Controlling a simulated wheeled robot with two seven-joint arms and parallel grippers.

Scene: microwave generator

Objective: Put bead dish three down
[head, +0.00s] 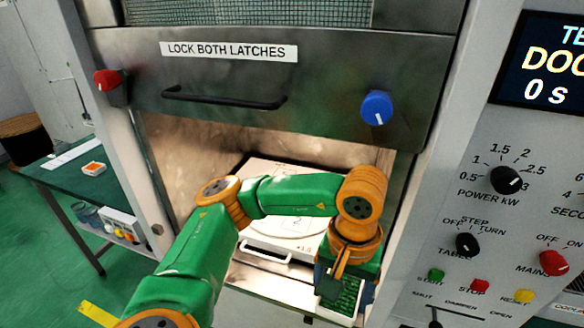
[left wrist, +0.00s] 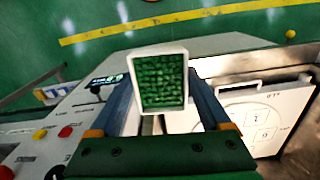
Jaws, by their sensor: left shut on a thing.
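My left gripper (head: 338,284) is shut on a bead dish, a small white-rimmed rectangular dish filled with green beads (head: 348,297). In the left wrist view the dish (left wrist: 160,82) sits between the two blue fingers. My gripper holds it at the right front of the open chamber, by the control panel. I see no number on the dish. A pale tray with a turntable disc (head: 291,226) is in the chamber, partly hidden behind my left arm. In the left wrist view the disc (left wrist: 258,117) shows numbered marks. My right gripper is not in view.
The raised metal door (head: 330,75) has a red knob (head: 107,80) and a blue knob (head: 377,107). A control panel (head: 490,220) with knobs and buttons stands close on the right. A green table (head: 60,180) with small items is at left.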

